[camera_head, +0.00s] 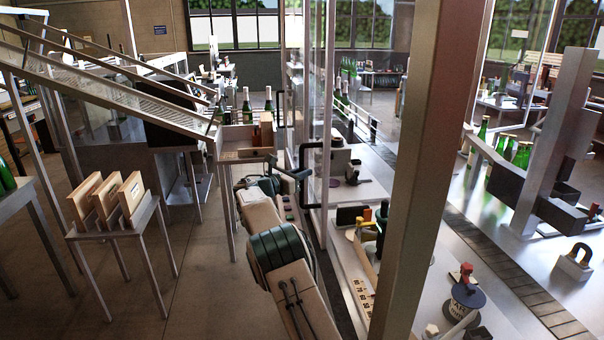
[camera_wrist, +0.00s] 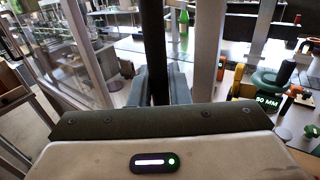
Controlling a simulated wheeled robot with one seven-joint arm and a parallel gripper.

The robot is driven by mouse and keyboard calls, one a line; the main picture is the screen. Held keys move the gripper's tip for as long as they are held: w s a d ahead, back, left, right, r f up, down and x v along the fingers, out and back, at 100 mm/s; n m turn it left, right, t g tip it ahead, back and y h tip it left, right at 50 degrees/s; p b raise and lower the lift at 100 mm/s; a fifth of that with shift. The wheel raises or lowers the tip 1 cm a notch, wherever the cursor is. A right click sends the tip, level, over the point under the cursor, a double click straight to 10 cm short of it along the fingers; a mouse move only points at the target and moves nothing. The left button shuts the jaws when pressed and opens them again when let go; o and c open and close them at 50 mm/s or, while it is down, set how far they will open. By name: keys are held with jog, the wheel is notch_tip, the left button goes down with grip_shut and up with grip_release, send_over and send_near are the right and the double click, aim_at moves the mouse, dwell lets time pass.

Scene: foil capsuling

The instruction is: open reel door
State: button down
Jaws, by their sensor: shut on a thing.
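A tall glass door with a pale metal frame stands nearly edge-on in the head view (camera_head: 316,85). I take it for the reel door; how far it stands open I cannot tell. A black upright handle (camera_head: 304,158) stands out from its left side. My gripper (camera_head: 298,174) is at this handle, at the end of my arm reaching up from the bottom centre. In the wrist view, the handle (camera_wrist: 155,40) is a dark vertical bar running down between the fingers of my gripper (camera_wrist: 161,88), which are shut on it. The bar's lower end is hidden behind the gripper body.
A thick metal post (camera_head: 416,170) blocks part of the head view. Right of the door, a bench holds a blue-topped reel (camera_head: 464,297) and small tools. A small table with wooden boxes (camera_head: 108,200) stands left. The floor (camera_head: 195,270) between that table and my arm is clear.

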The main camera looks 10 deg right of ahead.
jog(key=shift+a, duration=0.1)
jog(key=c, duration=1.4)
grip_release()
jog(key=shift+a, duration=0.1)
jog(key=shift+c, duration=0.2)
jog(key=b+v, duration=0.5)
jog(key=v, duration=0.8)
jog(key=shift+s+a, duration=0.25)
jog(key=shift+a, duration=0.05)
jog(key=shift+r, duration=0.1)
